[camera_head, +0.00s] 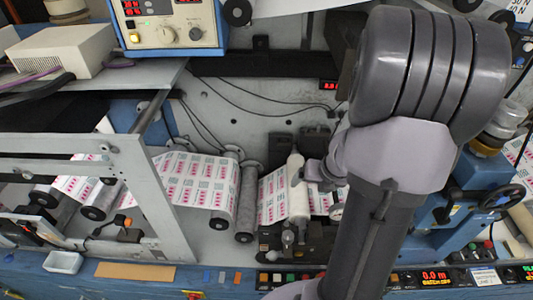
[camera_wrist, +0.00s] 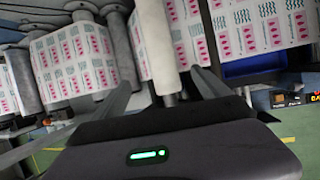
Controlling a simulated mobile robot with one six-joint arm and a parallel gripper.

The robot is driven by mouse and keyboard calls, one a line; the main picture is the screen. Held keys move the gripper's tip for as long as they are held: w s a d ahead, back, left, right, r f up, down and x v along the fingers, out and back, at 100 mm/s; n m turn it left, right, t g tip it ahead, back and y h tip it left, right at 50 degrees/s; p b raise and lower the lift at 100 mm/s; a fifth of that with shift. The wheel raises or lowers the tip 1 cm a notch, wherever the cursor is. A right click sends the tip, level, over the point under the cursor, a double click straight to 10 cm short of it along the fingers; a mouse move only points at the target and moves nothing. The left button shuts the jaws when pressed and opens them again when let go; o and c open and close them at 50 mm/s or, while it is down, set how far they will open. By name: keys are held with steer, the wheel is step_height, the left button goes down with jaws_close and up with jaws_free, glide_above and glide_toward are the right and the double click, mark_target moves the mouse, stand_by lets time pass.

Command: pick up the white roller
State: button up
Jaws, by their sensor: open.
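The white roller (camera_head: 296,185) stands in the middle of the machine in the head view, with a printed web on its left side. In the wrist view the pale roller (camera_wrist: 155,45) runs down the middle of the picture, its narrower end pointing towards my gripper. My gripper (camera_wrist: 163,72) is open, one finger on each side of the roller, with visible gaps. In the head view my gripper (camera_head: 312,172) is just right of the roller, partly hidden by my wrist. I cannot tell whether a finger touches it.
Printed web (camera_head: 195,180) and a grey roller (camera_head: 246,205) lie to the left. A black bracket (camera_head: 287,240) sits below the roller. A blue bin (camera_wrist: 250,66) is right of my gripper in the wrist view. A handwheel (camera_head: 502,198) is at the far right.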

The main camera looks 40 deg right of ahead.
mark_target(300, 195)
steer(key=b+x, duration=0.5)
steer(key=x, duration=0.6)
steer(key=shift+w+a+f+b, duration=0.1)
steer(key=shift+f+b, duration=0.2)
steer(key=shift+b, duration=0.05)
steer(key=b+x, duration=0.2)
steer(key=x, duration=0.2)
steer(key=shift+d+f+b, duration=0.25)
steer(key=shift+f+b, duration=0.15)
steer(key=shift+f, duration=0.1)
steer(key=shift+r, duration=0.2)
steer(key=shift+c, duration=0.9)
jaws_close()
